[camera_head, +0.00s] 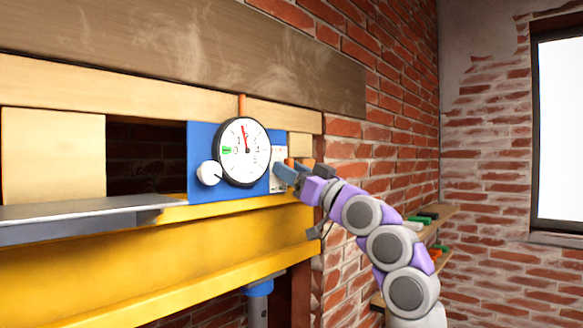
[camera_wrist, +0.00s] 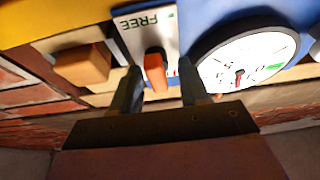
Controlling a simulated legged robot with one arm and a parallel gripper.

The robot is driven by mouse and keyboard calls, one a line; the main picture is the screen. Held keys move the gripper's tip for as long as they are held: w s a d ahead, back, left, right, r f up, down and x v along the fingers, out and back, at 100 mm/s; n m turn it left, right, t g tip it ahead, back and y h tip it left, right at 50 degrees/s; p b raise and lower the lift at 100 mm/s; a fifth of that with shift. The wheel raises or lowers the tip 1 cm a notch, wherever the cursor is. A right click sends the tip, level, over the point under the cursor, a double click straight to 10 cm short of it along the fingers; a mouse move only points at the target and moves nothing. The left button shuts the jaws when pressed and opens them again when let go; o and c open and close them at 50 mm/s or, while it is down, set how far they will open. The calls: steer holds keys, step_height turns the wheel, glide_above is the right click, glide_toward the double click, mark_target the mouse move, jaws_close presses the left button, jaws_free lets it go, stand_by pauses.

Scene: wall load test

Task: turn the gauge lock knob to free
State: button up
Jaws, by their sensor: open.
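The orange lock knob (camera_wrist: 155,72) stands out from a white plate (camera_wrist: 150,30) printed "FREE" in the wrist view. The plate also shows in the head view (camera_head: 278,156), right of the gauge on a blue panel (camera_head: 204,142). My gripper (camera_wrist: 160,70) is open, with one finger on each side of the knob. A narrow gap shows on both sides, so it does not look gripped. In the head view my gripper (camera_head: 289,170) is at the plate and covers part of it. The round white gauge (camera_head: 243,152) has a red needle pointing near the top.
A white round knob (camera_head: 209,173) sits at the gauge's lower left. A wooden block (camera_wrist: 82,64) lies beside the plate. A yellow beam (camera_head: 170,262) runs below, and a grey metal ledge (camera_head: 80,222) juts out left. Shelves with small coloured items (camera_head: 428,216) hang at right.

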steer(key=shift+w+d, duration=0.15)
steer(key=shift+d, duration=0.1)
steer(key=shift+c, duration=0.3)
jaws_close()
